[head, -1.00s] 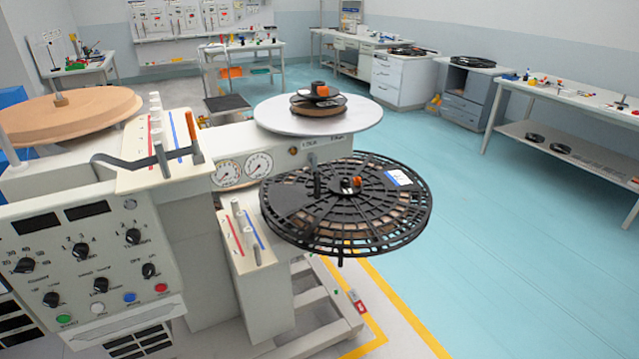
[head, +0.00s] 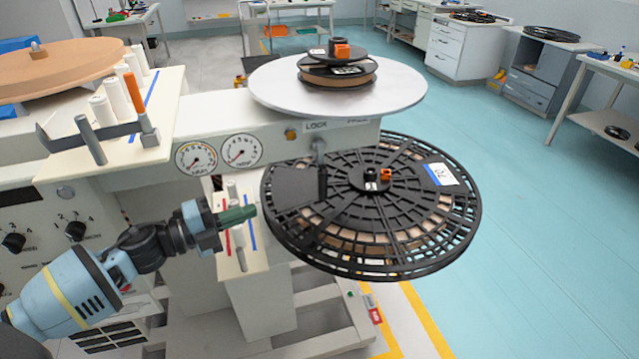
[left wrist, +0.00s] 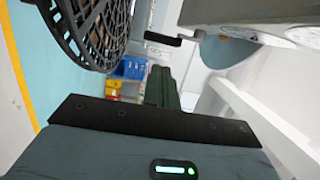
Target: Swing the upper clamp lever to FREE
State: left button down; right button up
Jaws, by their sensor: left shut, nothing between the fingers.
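The upper clamp lever (head: 319,152) is a small grey lever on the front of the pale beam under the grey upper platter (head: 345,92). It hangs down beside the label LOCK (head: 316,126); the rest of the label, to its right, is too small to read. A dark bar that looks like the lever's handle (left wrist: 163,38) shows in the left wrist view. My left gripper (head: 250,212) is shut and empty, below and to the left of the lever, apart from it. Its green fingers (left wrist: 160,88) also show in the left wrist view. My right gripper is out of view.
A large black slotted reel (head: 400,225) lies flat just right of my left gripper, below the beam. Two round gauges (head: 220,153) sit on the beam. Blue floor is open at right.

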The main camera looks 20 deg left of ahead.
aim_at(323, 184)
pick_arm(q)
jog(key=shift+r, duration=0.2)
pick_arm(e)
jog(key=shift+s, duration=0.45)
